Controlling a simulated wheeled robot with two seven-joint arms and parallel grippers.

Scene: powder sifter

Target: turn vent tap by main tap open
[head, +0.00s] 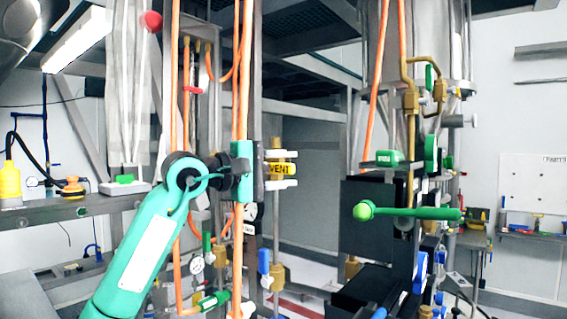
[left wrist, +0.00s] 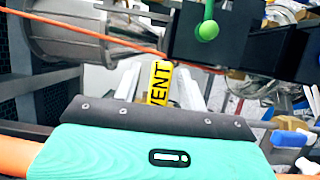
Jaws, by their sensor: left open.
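The yellow VENT label (head: 278,169) marks the vent tap, on a vertical pipe with brass fittings near the middle of the head view. My left gripper (head: 291,169) reaches it from the left, with one pale finger above the label and one below. In the left wrist view, the VENT label (left wrist: 158,84) sits between the two open fingers (left wrist: 158,72). Contact cannot be made out, and the tap's handle is not clear behind the gripper. I cannot tell for sure which tap is the main tap. My right gripper is not in view.
A blue-handled valve (head: 264,262) is below the label. Orange hoses (head: 238,90) run beside my gripper. A dark box (head: 372,215) stands right.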

